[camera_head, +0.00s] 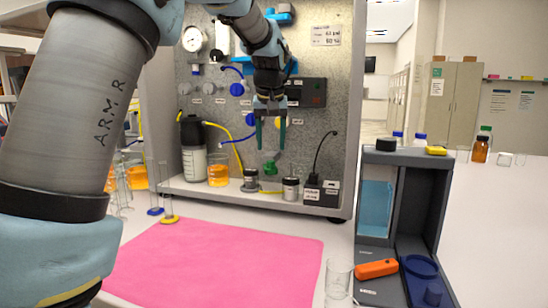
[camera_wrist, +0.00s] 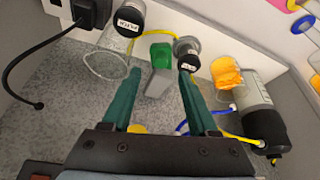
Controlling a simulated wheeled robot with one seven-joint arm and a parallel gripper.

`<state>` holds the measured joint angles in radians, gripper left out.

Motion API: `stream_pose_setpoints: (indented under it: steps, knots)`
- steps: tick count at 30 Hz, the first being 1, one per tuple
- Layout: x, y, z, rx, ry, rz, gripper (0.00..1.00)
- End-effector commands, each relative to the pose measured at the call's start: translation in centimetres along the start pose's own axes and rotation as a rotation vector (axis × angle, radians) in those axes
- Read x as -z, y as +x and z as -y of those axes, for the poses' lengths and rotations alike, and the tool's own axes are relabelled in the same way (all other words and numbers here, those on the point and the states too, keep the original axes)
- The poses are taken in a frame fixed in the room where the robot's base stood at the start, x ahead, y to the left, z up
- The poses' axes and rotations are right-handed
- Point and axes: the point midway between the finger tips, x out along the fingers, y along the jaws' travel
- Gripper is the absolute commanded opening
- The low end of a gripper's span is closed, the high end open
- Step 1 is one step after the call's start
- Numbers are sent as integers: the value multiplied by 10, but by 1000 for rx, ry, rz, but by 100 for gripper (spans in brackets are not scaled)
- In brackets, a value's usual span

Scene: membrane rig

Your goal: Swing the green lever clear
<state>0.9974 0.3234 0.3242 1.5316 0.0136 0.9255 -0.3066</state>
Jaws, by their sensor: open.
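A green lever (camera_head: 269,168) sits low on the metal panel of the rig, just above the rig's shelf. In the wrist view the green lever (camera_wrist: 161,56) shows as a green block with a grey part beside it. My gripper (camera_head: 270,150) hangs in front of the panel with its two green fingers pointing down, just above the lever. In the wrist view my gripper (camera_wrist: 158,82) is open, and the lever shows between and beyond the fingertips. No contact between fingers and lever can be made out. The jaws hold nothing.
Black-capped jars (camera_head: 250,180) and (camera_head: 290,188) stand on the shelf on both sides of the lever. An orange beaker (camera_head: 218,168), a dark-topped bottle (camera_head: 193,150) and a black plug box (camera_head: 322,192) flank them. A pink mat (camera_head: 220,262) lies clear in front.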

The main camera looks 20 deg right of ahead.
Motion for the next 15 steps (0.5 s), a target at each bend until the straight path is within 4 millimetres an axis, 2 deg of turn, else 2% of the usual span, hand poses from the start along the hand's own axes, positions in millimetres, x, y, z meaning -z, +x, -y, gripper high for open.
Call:
stream_pose_setpoints:
  steps: [6, 10, 15]
  knots:
    - [0, 37, 0, 2, 0, 3, 60]
    - [0, 50, 0, 1, 2, 1, 60]
    - [0, 58, 0, 0, 2, 1, 60]
